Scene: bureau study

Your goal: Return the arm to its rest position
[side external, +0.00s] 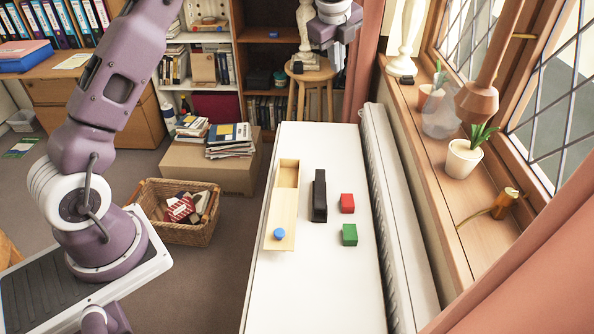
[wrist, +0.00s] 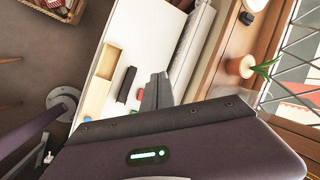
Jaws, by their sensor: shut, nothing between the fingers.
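My gripper (side external: 324,38) is high at the top of the side view, beyond the far end of the white table (side external: 310,300). Its grey fingers (wrist: 156,84) show in the wrist view, closed together and empty, apart from everything on the table. A long wooden box (side external: 284,212) with a blue knob (side external: 280,234) lies on the table, its far end showing an open recess. A black block (side external: 320,197) lies beside it. A red cube (side external: 347,203) and a green cube (side external: 349,235) sit to the right.
A white radiator (side external: 395,220) runs along the table's right side, below a windowsill with a potted plant (side external: 463,158). A stool (side external: 316,78) and shelves stand behind. A wicker basket (side external: 180,230) and a cardboard box (side external: 200,168) are on the floor at left.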

